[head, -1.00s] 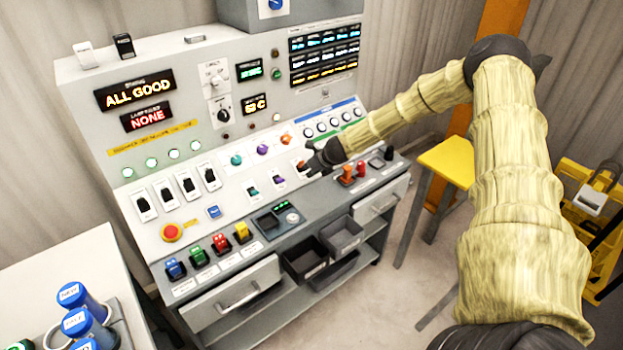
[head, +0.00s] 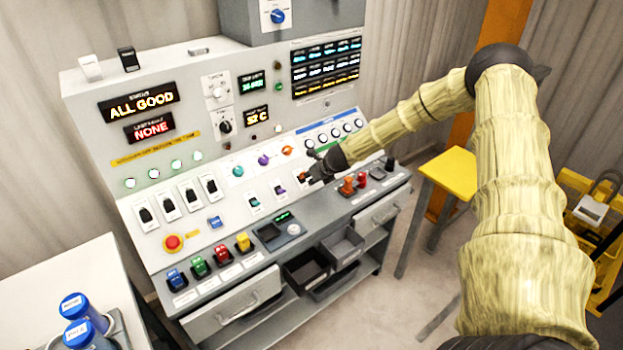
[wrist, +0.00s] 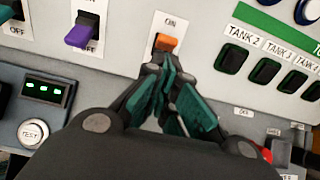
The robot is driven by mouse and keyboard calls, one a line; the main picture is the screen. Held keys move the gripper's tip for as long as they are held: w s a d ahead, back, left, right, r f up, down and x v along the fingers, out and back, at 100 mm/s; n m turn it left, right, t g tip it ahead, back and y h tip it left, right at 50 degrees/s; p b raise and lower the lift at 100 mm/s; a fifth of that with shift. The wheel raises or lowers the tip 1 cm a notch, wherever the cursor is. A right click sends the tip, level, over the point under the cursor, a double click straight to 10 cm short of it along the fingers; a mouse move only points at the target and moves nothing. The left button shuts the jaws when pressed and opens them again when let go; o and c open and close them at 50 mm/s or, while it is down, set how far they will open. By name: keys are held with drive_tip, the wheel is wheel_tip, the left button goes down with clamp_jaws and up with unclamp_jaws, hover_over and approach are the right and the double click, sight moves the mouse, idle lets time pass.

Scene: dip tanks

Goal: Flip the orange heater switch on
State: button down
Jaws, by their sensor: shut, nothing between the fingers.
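The orange heater switch (wrist: 166,42) is at the top middle of the wrist view, on a white plate with "ON" printed above it. My gripper (wrist: 163,64) is shut and empty, its fingertips right at the lower edge of the orange lever; I cannot tell whether they touch it. The lower part of the switch plate is hidden behind the fingers. In the head view my gripper (head: 314,170) is at the right end of the row of small switches, and the orange switch (head: 302,175) is mostly hidden there.
A purple switch (wrist: 83,30) is left of the orange one. Dark tank buttons (wrist: 265,71) are to the right. Below are a TEST button (wrist: 32,132) and a green-lit display (wrist: 45,89). In the head view, orange-red handles (head: 347,186) stand on the ledge close to my gripper.

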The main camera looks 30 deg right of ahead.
drive_tip(key=shift+r, duration=0.15)
wheel_tip(320, 180, up, 10)
drive_tip(key=w+p, duration=0.1)
drive_tip(key=p, duration=0.6)
drive_tip(key=shift+w+f, duration=0.2)
drive_tip(key=shift+w, duration=0.1)
drive_tip(key=shift+a, duration=0.1)
